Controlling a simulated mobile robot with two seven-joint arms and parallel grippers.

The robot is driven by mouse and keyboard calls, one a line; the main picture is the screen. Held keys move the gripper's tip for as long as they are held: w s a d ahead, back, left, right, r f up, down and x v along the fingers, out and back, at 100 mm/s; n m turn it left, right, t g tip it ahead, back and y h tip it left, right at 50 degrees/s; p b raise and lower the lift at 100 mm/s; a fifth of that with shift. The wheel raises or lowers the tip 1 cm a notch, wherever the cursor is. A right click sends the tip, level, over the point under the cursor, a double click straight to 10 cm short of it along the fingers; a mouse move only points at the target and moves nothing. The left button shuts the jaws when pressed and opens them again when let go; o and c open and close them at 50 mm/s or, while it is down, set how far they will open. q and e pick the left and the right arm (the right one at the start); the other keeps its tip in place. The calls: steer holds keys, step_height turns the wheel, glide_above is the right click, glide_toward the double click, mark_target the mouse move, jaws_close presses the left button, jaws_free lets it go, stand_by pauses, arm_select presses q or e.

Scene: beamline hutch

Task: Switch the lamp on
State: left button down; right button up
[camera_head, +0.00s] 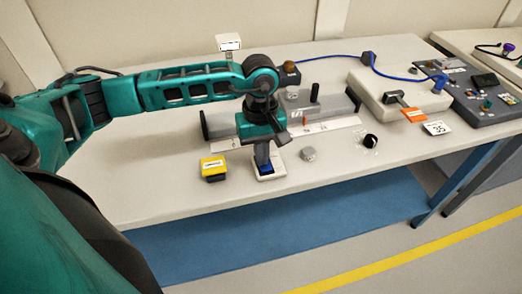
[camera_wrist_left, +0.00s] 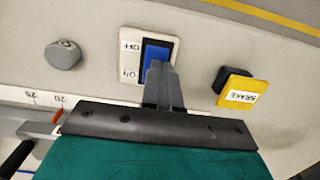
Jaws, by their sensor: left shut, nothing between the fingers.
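A blue rocker switch (camera_wrist_left: 154,50) is set in a white plate (camera_wrist_left: 129,62) with printed lettering, one end reading ON. In the head view the blue rocker (camera_head: 266,168) shows just below my left gripper (camera_head: 263,162). That gripper points down, shut and empty. In the left wrist view its fingertips (camera_wrist_left: 158,70) overlap the near end of the rocker; I cannot tell whether they touch it. A dark box with an amber dome (camera_head: 290,66) stands behind the arm; whether it is the lamp or lit is unclear. My right gripper is not in view.
A yellow-topped button marked BRAKE (camera_wrist_left: 241,92) sits beside the switch. A grey knob (camera_wrist_left: 63,54) is on its other side. Behind are a rail with a scale (camera_head: 330,125), a black knob (camera_head: 370,141) and a pale block with a handle (camera_head: 385,95). The table's front edge is close.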

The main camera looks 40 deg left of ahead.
arm_select(q)
steer(key=shift+s+d, duration=0.1)
steer(key=shift+d, duration=0.05)
steer(key=r+p, duration=0.1)
steer(key=r, duration=0.1)
steer(key=r+p, duration=0.1)
steer(key=r, duration=0.1)
steer(key=shift+w+r+p, duration=0.2)
steer(key=shift+r+p, duration=0.1)
steer(key=shift+p, duration=0.05)
step_height(320, 180, up, 9)
steer(key=a, duration=0.1)
steer(key=shift+w+r+b, duration=0.2)
steer(key=shift+w+b, duration=0.05)
steer(key=shift+b, duration=0.1)
